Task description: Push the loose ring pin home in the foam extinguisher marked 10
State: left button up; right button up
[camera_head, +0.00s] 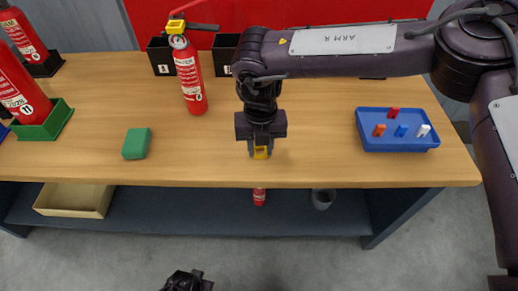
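A red extinguisher (189,75) with a black and yellow head stands upright on the table, left of centre. Its number is too small to read, and I cannot make out a ring pin in its head. Another red extinguisher (18,95), marked 11, stands in a green holder (50,124) at the left. My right gripper (261,152) points down over the table's front part, right of the middle extinguisher and apart from it. A yellow piece shows at its fingertips; I cannot tell whether it is held. My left gripper (187,282) is partly in view at the bottom edge, below the table.
A green block (136,143) lies near the front left. A blue tray (398,146) with several small coloured pieces stands at the right. Black holders (162,57) line the back.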

jog(key=shift+c, duration=0.8)
jog(key=shift+r+p, duration=1.4)
jog(key=shift+r, duration=0.1)
